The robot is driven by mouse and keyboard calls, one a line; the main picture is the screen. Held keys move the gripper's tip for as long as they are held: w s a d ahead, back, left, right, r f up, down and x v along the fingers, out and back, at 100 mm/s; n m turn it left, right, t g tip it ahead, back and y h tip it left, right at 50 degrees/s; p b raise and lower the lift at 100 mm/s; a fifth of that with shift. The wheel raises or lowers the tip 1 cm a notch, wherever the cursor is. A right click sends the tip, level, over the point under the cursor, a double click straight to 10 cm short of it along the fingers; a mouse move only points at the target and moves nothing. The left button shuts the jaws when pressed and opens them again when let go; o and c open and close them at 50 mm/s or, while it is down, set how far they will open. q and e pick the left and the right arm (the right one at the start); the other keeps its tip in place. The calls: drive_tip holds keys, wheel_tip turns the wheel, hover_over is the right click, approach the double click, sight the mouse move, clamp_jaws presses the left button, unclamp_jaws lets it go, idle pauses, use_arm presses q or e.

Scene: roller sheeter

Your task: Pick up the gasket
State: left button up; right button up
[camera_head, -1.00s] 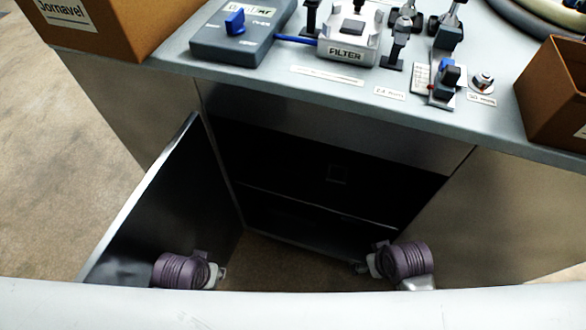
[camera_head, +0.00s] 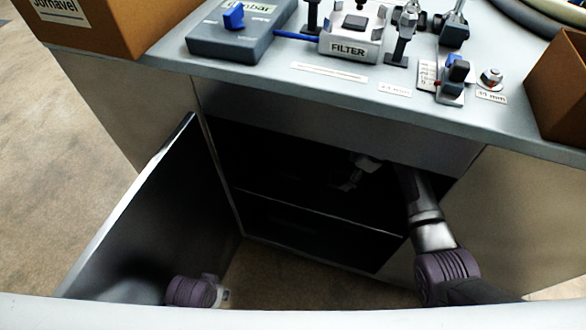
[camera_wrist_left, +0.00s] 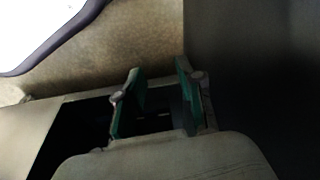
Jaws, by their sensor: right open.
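I cannot make out the gasket in either view. The cabinet (camera_head: 300,165) under the workbench is open, and its inside is very dark. My right arm reaches into the cabinet from the lower right. My right gripper (camera_head: 346,183) is inside the opening, above the shelf edge (camera_head: 310,211). It is open, and I see nothing between its fingers. My left gripper shows in the left wrist view (camera_wrist_left: 157,98), with its two green fingers apart and nothing visible between them. In the head view only my left wrist part shows at the lower left.
The open cabinet door (camera_head: 150,220) stands out on the left. On the bench top (camera_head: 270,77) are a blue-switched box (camera_head: 240,30), a FILTER block (camera_head: 349,42), a small clamp-like fixture (camera_head: 453,80) and a nut (camera_head: 491,78). Brown boxes (camera_head: 110,25) flank it.

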drive_tip(key=shift+w+a, duration=0.25)
drive_tip(key=shift+a, duration=0.15)
drive_tip(key=b, duration=0.2)
approach(297, 172)
drive_tip(key=shift+s+d+f, duration=0.1)
drive_tip(key=shift+d+f, duration=0.35)
drive_tip(key=shift+f, duration=0.4)
drive_tip(key=shift+w+a+b, duration=0.3)
drive_tip(key=shift+a, duration=0.5)
drive_tip(key=b+x, duration=0.2)
drive_tip(key=x, duration=0.2)
drive_tip(key=shift+a+f, duration=0.1)
drive_tip(key=shift+f, duration=0.25)
use_arm(q)
wheel_tip(297, 172, up, 14)
drive_tip(key=t, duration=0.1)
drive_tip(key=shift+s+a+r, duration=0.15)
drive_tip(key=shift+s+a, duration=0.05)
drive_tip(key=shift+s, duration=0.25)
use_arm(e)
drive_tip(key=c, duration=1.1)
